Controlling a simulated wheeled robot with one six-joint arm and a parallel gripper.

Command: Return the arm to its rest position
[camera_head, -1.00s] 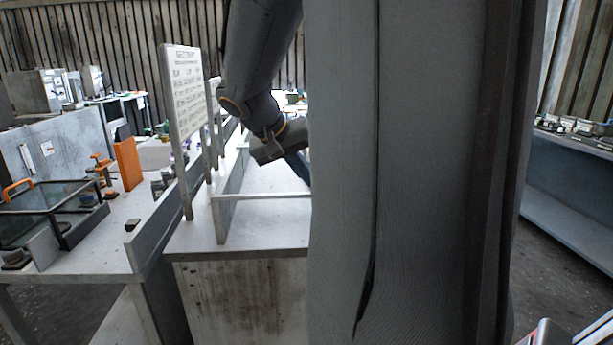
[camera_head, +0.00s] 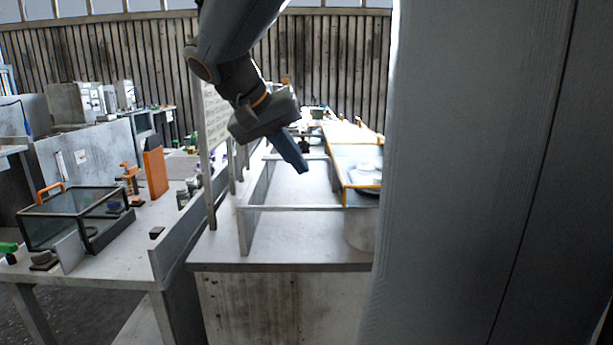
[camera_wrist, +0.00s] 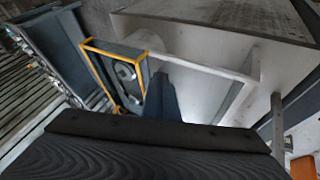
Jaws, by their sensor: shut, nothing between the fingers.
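My gripper (camera_head: 303,170) hangs from my bent arm in the upper middle of the head view. Its dark blue fingers are together and empty, pointing down and to the right. They are in the air over the white workbench (camera_head: 290,233), touching nothing that I can see. In the wrist view the shut fingers (camera_wrist: 162,92) rise past the dark edge of my wrist. An orange-edged frame (camera_wrist: 88,68) with grey parts in it shows just left of them. The same orange-edged frame (camera_head: 346,178) is right of my gripper in the head view, partly hidden by my column.
A low pale rail (camera_head: 300,207) borders the bench space below my gripper. An upright sign board (camera_head: 216,115) stands close to the left of it. The left table holds a glass-sided case (camera_head: 75,215) and an orange block (camera_head: 155,172). My column blocks the right side.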

